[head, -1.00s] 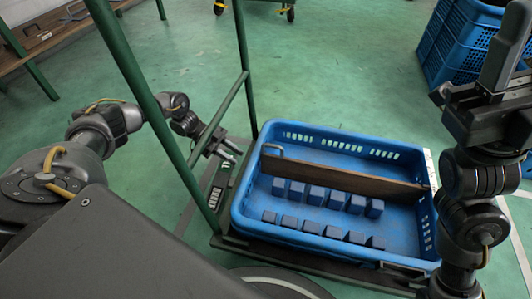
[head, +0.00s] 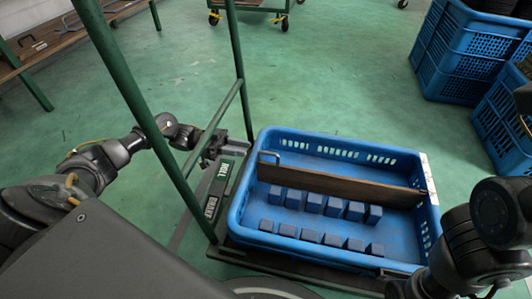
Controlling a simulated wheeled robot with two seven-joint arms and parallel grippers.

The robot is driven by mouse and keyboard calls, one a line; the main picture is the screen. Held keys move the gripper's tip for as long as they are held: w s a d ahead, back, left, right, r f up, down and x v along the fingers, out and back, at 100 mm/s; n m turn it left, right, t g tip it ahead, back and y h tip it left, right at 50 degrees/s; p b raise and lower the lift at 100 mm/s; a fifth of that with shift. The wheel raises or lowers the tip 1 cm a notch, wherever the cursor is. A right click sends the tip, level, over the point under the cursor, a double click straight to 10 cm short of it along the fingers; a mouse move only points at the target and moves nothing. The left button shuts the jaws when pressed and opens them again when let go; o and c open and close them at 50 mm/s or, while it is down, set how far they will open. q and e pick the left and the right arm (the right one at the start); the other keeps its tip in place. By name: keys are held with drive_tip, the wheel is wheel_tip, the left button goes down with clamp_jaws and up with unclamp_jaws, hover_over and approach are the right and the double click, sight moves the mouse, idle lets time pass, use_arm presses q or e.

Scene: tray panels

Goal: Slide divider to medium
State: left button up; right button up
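The divider (head: 340,184) is a brown board standing upright across the blue crate (head: 232,222). Several dark blue cubes (head: 313,202) stand in a row just in front of the divider, and another row (head: 310,236) lies nearer me. My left gripper (head: 222,146) is left of the crate, beyond the green rail and apart from the divider. Its fingers are small and partly hidden, so I cannot tell their opening.
Green posts (head: 128,85) stand between me and my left gripper. Dark label plates (head: 225,176) lie left of the crate; one seems to read FULL. Stacked blue crates (head: 455,60) stand at the upper right.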

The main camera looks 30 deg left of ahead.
sight(266, 152)
use_arm(q)
drive_tip(key=b+x, duration=0.2)
drive_tip(key=x, duration=0.6)
drive_tip(key=shift+d, duration=0.25)
clamp_jaws()
